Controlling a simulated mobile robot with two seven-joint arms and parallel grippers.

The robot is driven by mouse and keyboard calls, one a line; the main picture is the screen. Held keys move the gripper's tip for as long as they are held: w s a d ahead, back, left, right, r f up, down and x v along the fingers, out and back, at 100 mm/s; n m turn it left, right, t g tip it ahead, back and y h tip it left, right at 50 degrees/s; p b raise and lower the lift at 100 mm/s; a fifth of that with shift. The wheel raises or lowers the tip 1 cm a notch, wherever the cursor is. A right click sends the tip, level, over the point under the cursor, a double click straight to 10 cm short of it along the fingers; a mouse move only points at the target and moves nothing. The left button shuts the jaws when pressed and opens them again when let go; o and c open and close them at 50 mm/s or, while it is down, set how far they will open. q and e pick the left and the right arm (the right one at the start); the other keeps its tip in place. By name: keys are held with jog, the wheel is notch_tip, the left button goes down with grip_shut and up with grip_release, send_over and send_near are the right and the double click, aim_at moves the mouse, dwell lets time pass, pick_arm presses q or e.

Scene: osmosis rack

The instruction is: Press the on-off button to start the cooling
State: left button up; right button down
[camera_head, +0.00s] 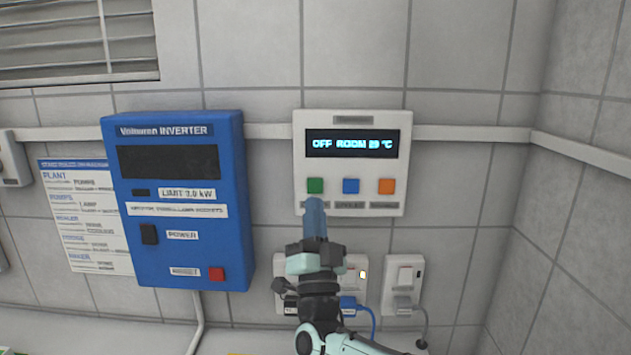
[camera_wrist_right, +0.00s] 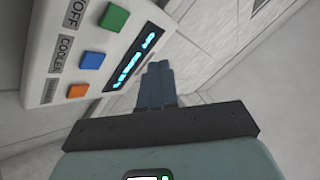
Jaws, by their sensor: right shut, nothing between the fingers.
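The white cooler control panel (camera_head: 353,163) is on the tiled wall, with a dark display (camera_head: 352,144) reading "OFF ROOM" and a temperature that looks like 29 °C. Below the display are a green button (camera_head: 315,186), a blue button (camera_head: 351,186) and an orange button (camera_head: 387,187). In the right wrist view the green button (camera_wrist_right: 114,17) sits beside an "OFF" label. My right gripper (camera_head: 315,204) is shut and empty, its fingertips just below the green button in the head view. In the right wrist view its fingers (camera_wrist_right: 159,67) appear apart from the buttons. My left gripper is not in view.
A blue inverter box (camera_head: 178,265) is on the wall to the left, beside a printed sheet (camera_head: 85,215). Sockets (camera_head: 403,287) with plugged cables are below the panel, partly behind my right arm. A side wall (camera_head: 580,200) stands at the right.

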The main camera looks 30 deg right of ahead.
aim_at(315, 186)
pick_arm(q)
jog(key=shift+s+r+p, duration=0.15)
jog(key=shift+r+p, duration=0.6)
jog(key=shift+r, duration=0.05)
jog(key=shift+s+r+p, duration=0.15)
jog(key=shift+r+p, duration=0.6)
pick_arm(e)
jog(key=w+d, duration=0.3)
jog(key=w, duration=0.2)
jog(key=shift+w+d, duration=0.2)
jog(key=shift+w, duration=0.05)
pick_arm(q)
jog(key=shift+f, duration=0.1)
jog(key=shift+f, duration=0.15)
pick_arm(e)
jog(key=shift+w+d, duration=0.2)
jog(key=shift+w, duration=0.15)
jog(key=shift+w+d, duration=0.2)
jog(key=shift+w, duration=0.15)
dwell(0.7)
pick_arm(q)
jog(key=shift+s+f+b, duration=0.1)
jog(key=shift+b, duration=0.2)
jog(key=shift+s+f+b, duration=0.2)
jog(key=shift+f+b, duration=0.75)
pick_arm(e)
jog(key=shift+s+a, duration=0.4)
jog(key=shift+s, duration=0.3)
